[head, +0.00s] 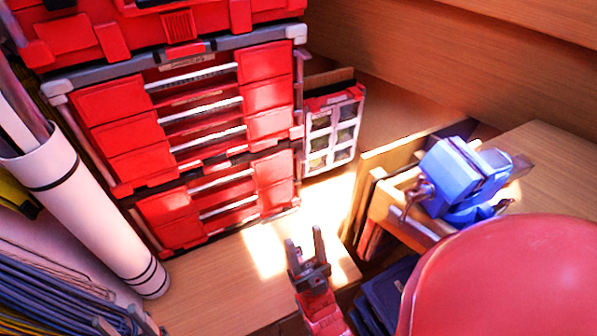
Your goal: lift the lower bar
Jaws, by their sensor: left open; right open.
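A stack of red drawer units (120,105) stands at the left and centre, with several pale horizontal bars across its front. The lowest pale bar (228,207) is on the bottom unit, near the wooden surface; I cannot tell for sure that it is the bar named. My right gripper (304,246) is open and empty, fingers pointing up, below and to the right of that bar and apart from it. My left gripper (122,322) shows only partly at the bottom edge, open, below and left of the drawers, next to the coiled lines (50,290).
A white tube (80,205) with dark bands leans left of the drawers. A small red-framed case (332,130) stands at their right. A blue vise (460,175) sits on a wooden bench at the right. The sunlit wooden surface (215,275) before the drawers is clear.

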